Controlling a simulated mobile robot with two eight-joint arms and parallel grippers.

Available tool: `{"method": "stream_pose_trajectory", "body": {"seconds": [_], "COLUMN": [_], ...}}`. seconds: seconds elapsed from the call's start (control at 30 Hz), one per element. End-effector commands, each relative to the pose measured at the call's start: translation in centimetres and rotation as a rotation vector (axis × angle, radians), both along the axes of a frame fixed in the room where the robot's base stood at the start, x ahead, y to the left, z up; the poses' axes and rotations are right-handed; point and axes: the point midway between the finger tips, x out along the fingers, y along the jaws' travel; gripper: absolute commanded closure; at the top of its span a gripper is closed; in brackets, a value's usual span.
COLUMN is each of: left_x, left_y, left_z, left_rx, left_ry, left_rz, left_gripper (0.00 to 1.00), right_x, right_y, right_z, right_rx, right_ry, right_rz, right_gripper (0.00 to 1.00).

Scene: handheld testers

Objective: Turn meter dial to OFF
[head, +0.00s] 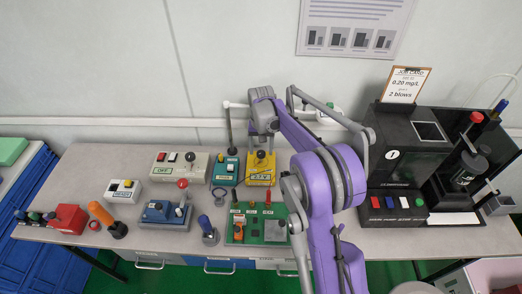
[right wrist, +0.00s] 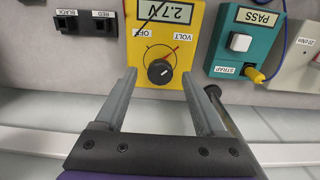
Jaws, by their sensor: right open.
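The yellow meter (head: 261,174) stands at the back middle of the table, below my right gripper (head: 262,147). In the right wrist view the meter (right wrist: 182,72) appears upside down, with its display reading 2.7 V (right wrist: 165,10). Its round black dial (right wrist: 159,72) has a white mark, and OFF and VOLT labels are printed on the face. My right gripper (right wrist: 160,85) is open, with one finger on each side of the dial in that view. My left gripper is out of view.
A teal strap tester (head: 224,171) stands just left of the meter. A green board with probes (head: 256,237) lies in front of it. A grey box labelled OFF (head: 180,168) is farther left, and a black breath tester (head: 410,150) stands at right.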

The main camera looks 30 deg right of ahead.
Motion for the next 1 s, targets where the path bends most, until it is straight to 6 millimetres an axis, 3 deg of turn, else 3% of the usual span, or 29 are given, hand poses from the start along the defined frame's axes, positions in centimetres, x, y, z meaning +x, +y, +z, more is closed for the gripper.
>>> {"method": "stream_pose_trajectory", "body": {"seconds": [0.4, 0.8, 1.0], "left_x": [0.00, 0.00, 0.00], "left_y": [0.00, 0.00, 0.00], "left_z": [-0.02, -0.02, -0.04], "left_rx": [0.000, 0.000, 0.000], "left_ry": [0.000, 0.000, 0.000], "left_rz": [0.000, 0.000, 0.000], "left_gripper": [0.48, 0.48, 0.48], "right_x": [-0.01, -0.01, -0.01], "right_y": [0.02, 0.02, 0.02], "right_z": [-0.86, -0.83, -0.83], "right_rx": [0.000, 0.000, 0.000], "right_ry": [0.000, 0.000, 0.000], "right_rz": [0.000, 0.000, 0.004], "right_gripper": [0.30, 1.00, 1.00]}}
